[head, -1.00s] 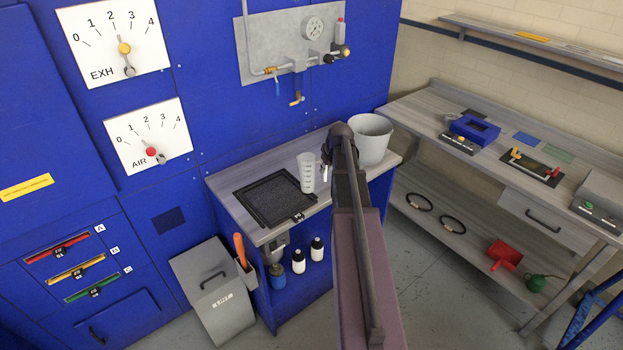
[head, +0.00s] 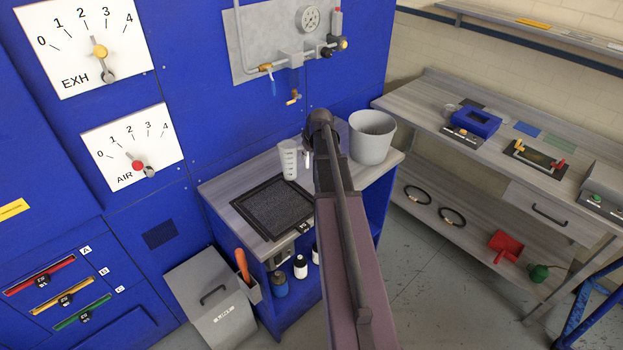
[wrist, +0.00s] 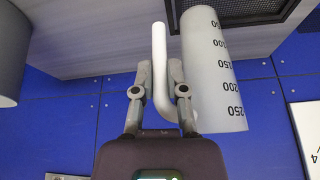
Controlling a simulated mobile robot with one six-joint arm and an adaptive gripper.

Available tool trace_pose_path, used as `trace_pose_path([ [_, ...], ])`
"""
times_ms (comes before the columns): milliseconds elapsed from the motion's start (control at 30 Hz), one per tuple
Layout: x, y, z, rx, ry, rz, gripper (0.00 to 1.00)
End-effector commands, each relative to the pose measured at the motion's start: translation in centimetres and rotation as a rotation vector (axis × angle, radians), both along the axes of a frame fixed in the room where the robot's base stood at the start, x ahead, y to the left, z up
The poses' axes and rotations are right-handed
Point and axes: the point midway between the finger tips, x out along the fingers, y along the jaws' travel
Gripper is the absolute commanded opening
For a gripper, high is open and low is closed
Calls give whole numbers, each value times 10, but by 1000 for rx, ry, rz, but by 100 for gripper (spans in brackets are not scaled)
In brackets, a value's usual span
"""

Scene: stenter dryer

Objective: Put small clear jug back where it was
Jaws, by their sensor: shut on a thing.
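The small clear jug (head: 288,160) is a pale, tapered measuring jug with dark graduation marks. In the wrist view the jug (wrist: 212,75) fills the upper right, with marks up to 250. My gripper (wrist: 160,78) is shut on the jug's white bar handle. In the head view my gripper (head: 307,158) is partly hidden behind my arm. I cannot tell whether the jug's base touches the grey worktop (head: 225,187).
A grey bucket (head: 371,140) stands on the worktop just right of my arm. The blue panel wall rises behind, with a gauge and pipe board (head: 285,40) above. A grey lint bin (head: 212,300) stands below at the left. Some bare worktop lies behind the tray.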

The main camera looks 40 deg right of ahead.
Motion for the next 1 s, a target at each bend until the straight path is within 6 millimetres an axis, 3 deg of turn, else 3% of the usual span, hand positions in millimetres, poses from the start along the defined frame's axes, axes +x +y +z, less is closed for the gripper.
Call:
trace_pose_path([
  [667,-8,-6,-1,0,0,-11,0],
  [867,-40,-10,-9,-1,-1,-25,0],
  [1000,-78,-12,-17,-2,-2,-43,0],
])
